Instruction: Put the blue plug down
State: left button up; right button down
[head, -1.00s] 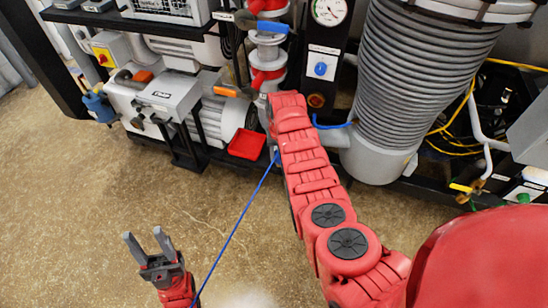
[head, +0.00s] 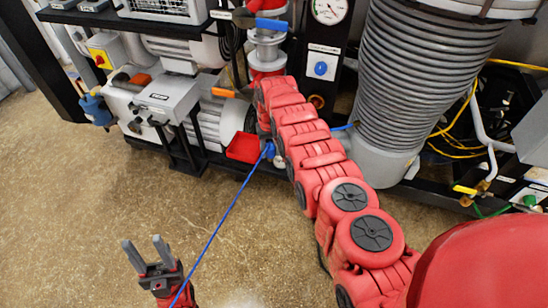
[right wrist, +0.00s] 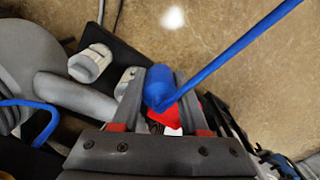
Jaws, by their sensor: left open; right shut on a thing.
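The blue plug (right wrist: 157,88) is between the fingers of my right gripper (right wrist: 158,80) in the right wrist view, with a blue cable (right wrist: 230,52) running off to the upper right. In the head view the plug (head: 269,151) shows at the end of my right arm, just right of the small red tray (head: 243,148). My right gripper is shut on the plug and mostly hidden by its own arm there. Part of the red tray (right wrist: 163,117) shows behind the plug in the wrist view. My left gripper (head: 145,245) is open and empty over the floor.
The pump (head: 212,122) stands left of the tray. A ribbed grey pipe (head: 412,85) rises on the right. The black frame's lower rail runs behind the tray. The cable crosses open brown floor (head: 100,195) toward my left arm.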

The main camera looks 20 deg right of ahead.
jog(key=shift+a+r, duration=0.15)
jog(key=shift+r, duration=0.1)
dwell(0.3)
jog(key=shift+w+a+r+n+b, duration=0.1)
jog(key=shift+w+r+n+b, duration=0.1)
jog(key=shift+r+n+b, duration=0.25)
jog(key=shift+a, duration=0.15)
jog(key=shift+r, duration=0.15)
jog(key=shift+n, duration=0.25)
